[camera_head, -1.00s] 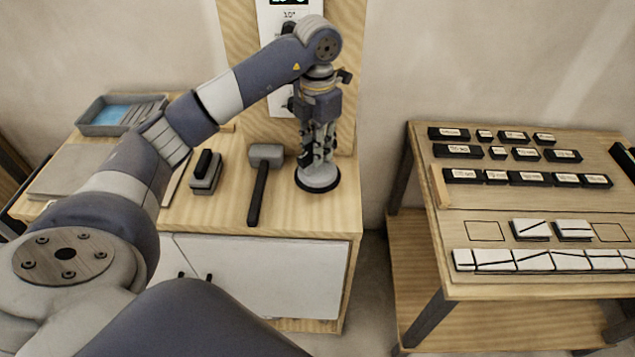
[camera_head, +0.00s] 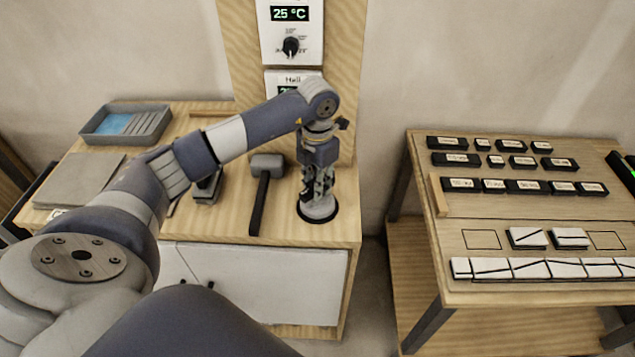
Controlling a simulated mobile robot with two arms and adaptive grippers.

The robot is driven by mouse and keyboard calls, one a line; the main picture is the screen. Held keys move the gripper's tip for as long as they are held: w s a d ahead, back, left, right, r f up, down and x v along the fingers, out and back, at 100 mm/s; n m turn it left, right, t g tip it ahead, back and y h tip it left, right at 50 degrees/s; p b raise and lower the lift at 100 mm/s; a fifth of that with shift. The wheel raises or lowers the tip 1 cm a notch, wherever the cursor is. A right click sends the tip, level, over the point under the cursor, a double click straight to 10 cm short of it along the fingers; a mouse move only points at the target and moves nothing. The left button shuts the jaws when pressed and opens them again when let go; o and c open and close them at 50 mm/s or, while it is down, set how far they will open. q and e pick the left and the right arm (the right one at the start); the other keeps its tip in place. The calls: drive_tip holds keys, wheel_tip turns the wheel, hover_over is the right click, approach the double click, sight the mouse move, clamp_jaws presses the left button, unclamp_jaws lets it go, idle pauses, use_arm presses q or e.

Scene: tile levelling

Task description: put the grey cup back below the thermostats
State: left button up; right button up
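The grey cup (camera_head: 318,209) is a low round grey piece with a dark ring around its bottom, near the front right of the wooden bench (camera_head: 300,232). My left gripper (camera_head: 318,194) points straight down with its fingertips at the cup, seemingly shut on it. The fingers hide part of the cup, and I cannot tell whether it touches the bench top. Two thermostats are on the upright wooden panel behind: the upper one (camera_head: 290,28) reads 25 °C, and the lower one (camera_head: 283,77) is mostly hidden by my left arm. My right gripper is not in view.
A mallet (camera_head: 261,200) lies just left of the cup. A small grey-and-black block (camera_head: 208,187), a grey slab (camera_head: 75,182) and a grey tray (camera_head: 97,136) are further left. A separate table (camera_head: 460,210) with labelled blocks and tiles stands right, across a gap.

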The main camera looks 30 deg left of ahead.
use_arm(q)
drive_tip(key=o, duration=0.3)
drive_tip(key=shift+r, duration=0.3)
wheel_tip(320, 180, up, 11)
drive_tip(key=b, duration=0.3)
drive_tip(key=shift+f, duration=0.15)
drive_tip(key=shift+r, duration=0.5)
